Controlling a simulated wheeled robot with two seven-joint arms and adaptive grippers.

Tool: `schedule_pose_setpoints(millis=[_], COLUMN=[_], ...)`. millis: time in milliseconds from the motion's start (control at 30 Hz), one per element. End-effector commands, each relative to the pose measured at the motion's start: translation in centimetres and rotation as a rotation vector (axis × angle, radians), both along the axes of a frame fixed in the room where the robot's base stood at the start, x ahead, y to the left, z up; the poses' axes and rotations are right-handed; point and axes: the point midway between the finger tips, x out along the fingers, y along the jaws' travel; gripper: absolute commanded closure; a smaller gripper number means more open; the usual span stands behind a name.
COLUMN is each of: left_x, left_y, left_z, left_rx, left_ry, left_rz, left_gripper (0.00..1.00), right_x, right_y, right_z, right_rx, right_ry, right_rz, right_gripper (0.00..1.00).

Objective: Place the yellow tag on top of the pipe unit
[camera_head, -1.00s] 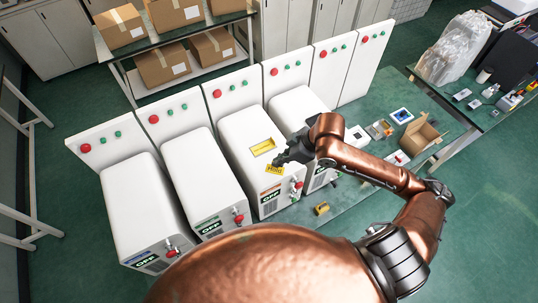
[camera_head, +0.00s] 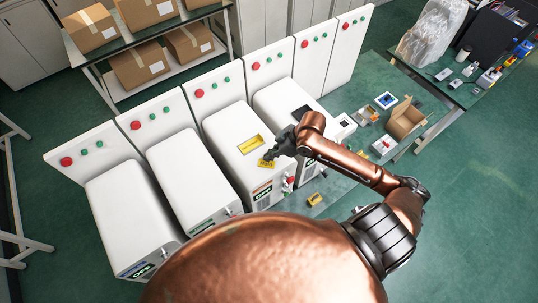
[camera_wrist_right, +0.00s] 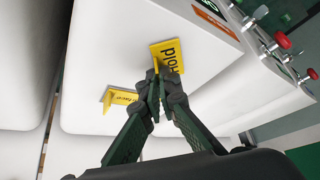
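The yellow tag (camera_head: 266,162), with dark "Hold" lettering, is at the front part of the top of a white unit (camera_head: 228,132) in the head view. In the wrist view the tag (camera_wrist_right: 170,58) shows near the unit's front edge. My right gripper (camera_wrist_right: 161,82) has its dark fingers closed on the tag's raised tab. Whether the tag rests on the surface or hovers just above it, I cannot tell. A second yellow piece (camera_head: 251,144) lies on the same top, farther back; it also shows in the wrist view (camera_wrist_right: 121,98). My left gripper is out of view.
Similar white units (camera_head: 130,210) stand on both sides, with button panels behind. Red-handled valves (camera_wrist_right: 282,40) stick out at the front. Another yellow piece (camera_head: 315,199) lies on the green bench. An open cardboard box (camera_head: 404,118) and small devices are at right.

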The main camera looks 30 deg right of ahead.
Motion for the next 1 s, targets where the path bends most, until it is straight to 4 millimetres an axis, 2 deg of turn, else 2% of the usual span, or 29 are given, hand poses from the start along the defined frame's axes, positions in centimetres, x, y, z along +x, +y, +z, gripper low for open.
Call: schedule_pose_setpoints(millis=[200, 500, 833, 1000], left_x=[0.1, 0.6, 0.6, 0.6], left_y=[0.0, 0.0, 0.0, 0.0], left_z=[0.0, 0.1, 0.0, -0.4], left_rx=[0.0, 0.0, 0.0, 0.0], left_ry=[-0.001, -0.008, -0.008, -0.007], left_rz=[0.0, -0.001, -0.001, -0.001], left_gripper=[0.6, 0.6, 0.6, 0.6], right_x=[-0.1, -0.1, -0.1, -0.9], right_y=[-0.1, -0.1, -0.2, -1.3], right_z=[-0.2, -0.2, 0.2, 2.1], right_rx=[0.0, -0.001, -0.002, -0.006], right_ry=[0.001, 0.001, -0.001, -0.002], right_rz=[-0.001, -0.002, -0.002, -0.002], right_gripper=[1.0, 0.78, 0.78, 0.78])
